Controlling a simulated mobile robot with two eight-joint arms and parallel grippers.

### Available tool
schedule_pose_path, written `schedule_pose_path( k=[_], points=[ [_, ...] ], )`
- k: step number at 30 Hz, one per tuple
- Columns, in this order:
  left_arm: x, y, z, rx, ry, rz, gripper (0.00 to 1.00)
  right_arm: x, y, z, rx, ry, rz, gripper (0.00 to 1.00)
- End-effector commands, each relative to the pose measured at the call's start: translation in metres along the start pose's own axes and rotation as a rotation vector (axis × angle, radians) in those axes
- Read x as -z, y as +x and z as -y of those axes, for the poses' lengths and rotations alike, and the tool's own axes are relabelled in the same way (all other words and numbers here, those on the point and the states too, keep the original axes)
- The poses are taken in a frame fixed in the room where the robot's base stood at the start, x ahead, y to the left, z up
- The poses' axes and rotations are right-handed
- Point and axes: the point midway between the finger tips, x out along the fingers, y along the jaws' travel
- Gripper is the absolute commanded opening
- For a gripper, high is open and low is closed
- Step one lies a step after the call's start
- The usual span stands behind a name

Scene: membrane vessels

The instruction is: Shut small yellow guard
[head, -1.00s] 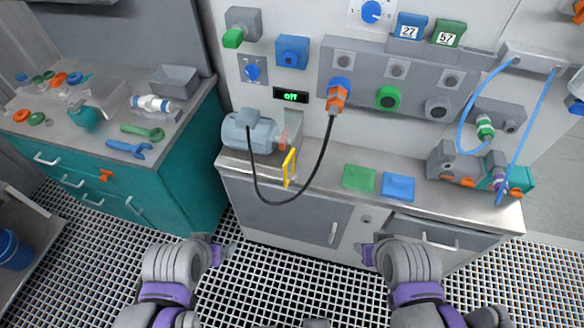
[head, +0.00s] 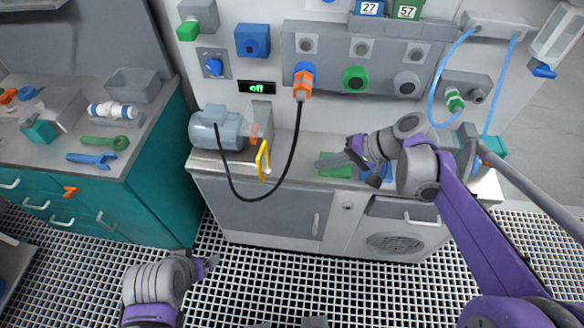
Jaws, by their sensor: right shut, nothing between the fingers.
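The small yellow guard (head: 263,162) is a thin yellow frame at the right end of the grey-blue motor (head: 222,130), near the bench's front edge. It stands out edge-on, swung away from the motor's shaft end. My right gripper (head: 321,163) is shut and empty. It points left over the bench, to the right of the guard and apart from it, above the green mat. My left gripper (head: 208,265) is low in front of the cabinets, far below the guard. Its fingers are too small and turned away to tell their opening.
A display (head: 257,87) reads "off". Green (head: 336,172) and blue mats lie under my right arm. A teal cabinet (head: 155,170) stands left.

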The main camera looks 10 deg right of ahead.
Motion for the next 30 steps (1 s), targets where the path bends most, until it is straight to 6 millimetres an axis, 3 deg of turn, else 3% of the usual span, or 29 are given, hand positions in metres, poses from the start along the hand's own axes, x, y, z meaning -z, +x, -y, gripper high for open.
schedule_pose_path(
  k=[5,16,22,30],
  points=[
    [-0.001,0.001,0.000,0.000,0.000,0.001,0.87,-0.001,0.022,0.001,0.002,-0.002,0.004,0.00],
    [-0.004,0.005,0.000,0.000,0.000,0.003,0.87,-0.001,0.101,0.001,0.001,-0.003,0.002,0.00],
    [-0.001,0.001,0.000,0.000,0.000,0.001,0.87,-0.001,0.120,0.021,0.000,-0.003,0.002,0.00],
    [-0.001,0.001,0.000,0.000,0.000,0.000,0.87,0.000,0.127,0.028,0.000,0.000,-0.001,0.00]
  ],
)
